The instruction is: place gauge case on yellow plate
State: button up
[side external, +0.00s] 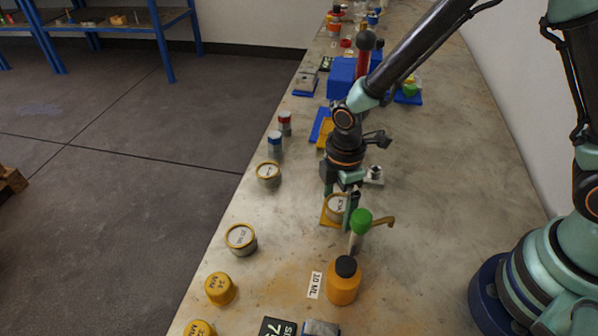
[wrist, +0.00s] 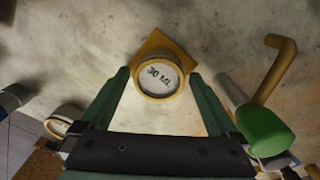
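The gauge case (side external: 337,205) is a short round case with a white face and a yellow rim. Its face reads "30 ML" in the wrist view (wrist: 158,77). It stands on the yellow plate (side external: 325,218), whose far corner shows beyond it in the wrist view (wrist: 158,38). My gripper (wrist: 159,74) is open, with one green finger on each side of the case and a small gap at both sides. In the side view my gripper (side external: 342,200) hangs straight over the case and partly hides it and the plate.
A green-capped tube (side external: 360,228) and a brown bent handle (side external: 380,222) are close on the right. An orange bottle (side external: 343,283) stands in front. Two similar round cases (side external: 240,238) (side external: 268,172) stand left. Blue boxes (side external: 341,80) are behind. The bench's right side is fairly clear.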

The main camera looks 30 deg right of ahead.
aim_at(338, 204)
jog(key=shift+r, duration=0.1)
notch_tip(338, 204, up, 12)
jog(key=s+d+r+m+t, duration=0.2)
jog(key=d+r+m, duration=0.4)
jog(key=d+m, duration=0.1)
jog(key=s+d+r+m+t, duration=0.3)
jog(key=d+r+m, duration=0.3)
jog(key=d+m, duration=0.1)
jog(key=shift+s+m+t, duration=0.25)
jog(key=shift+m+t, duration=0.05)
jog(key=shift+m, duration=0.6)
